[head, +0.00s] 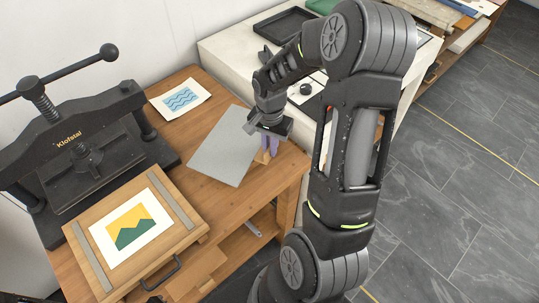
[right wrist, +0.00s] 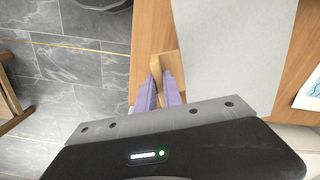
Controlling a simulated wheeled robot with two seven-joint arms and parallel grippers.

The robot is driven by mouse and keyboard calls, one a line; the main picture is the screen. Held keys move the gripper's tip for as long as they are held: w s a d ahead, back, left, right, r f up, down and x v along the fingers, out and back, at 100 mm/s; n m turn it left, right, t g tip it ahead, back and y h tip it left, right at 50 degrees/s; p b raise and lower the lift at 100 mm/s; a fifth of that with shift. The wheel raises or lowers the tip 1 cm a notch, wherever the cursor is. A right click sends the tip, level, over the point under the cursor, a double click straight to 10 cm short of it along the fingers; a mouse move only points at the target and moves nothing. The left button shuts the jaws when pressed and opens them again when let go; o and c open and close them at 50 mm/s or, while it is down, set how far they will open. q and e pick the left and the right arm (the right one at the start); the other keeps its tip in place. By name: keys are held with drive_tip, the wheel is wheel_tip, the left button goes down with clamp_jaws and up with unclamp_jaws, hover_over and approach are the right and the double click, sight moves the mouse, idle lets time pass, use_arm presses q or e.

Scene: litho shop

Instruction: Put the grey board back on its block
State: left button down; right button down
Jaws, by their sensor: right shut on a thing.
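The grey board (head: 222,146) is a flat rectangle over the wooden table, behind and right of the framed print. It also shows in the right wrist view (right wrist: 232,50). My right gripper (head: 268,148) has purple fingers, pointing down at the board's right edge. In the right wrist view its fingers (right wrist: 160,88) close around a small light-wood block (right wrist: 169,66) that touches or adjoins the board's edge. I cannot tell whether block and board are joined, or whether the board lies flat or slightly raised. My left gripper is not in view.
A black Klofstal press (head: 85,150) stands at the left. A wooden frame with a yellow-green print (head: 187,222) lies in front. A blue wave print (head: 181,98) lies behind the board. A white bench (head: 222,48) with a black tray (head: 284,31) is behind.

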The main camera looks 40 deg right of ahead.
drive_tip(key=shift+f+b, duration=1.25)
drive_tip(key=shift+f, duration=0.65)
drive_tip(key=shift+f, duration=0.15)
drive_tip(key=c, duration=1.5)
unclamp_jaws()
wheel_tip(320, 180, up, 8)
drive_tip(key=p, duration=0.5)
wheel_tip(320, 180, up, 4)
drive_tip(key=shift+f, duration=0.2)
drive_tip(key=shift+r, duration=0.4)
drive_tip(key=shift+s, duration=0.1)
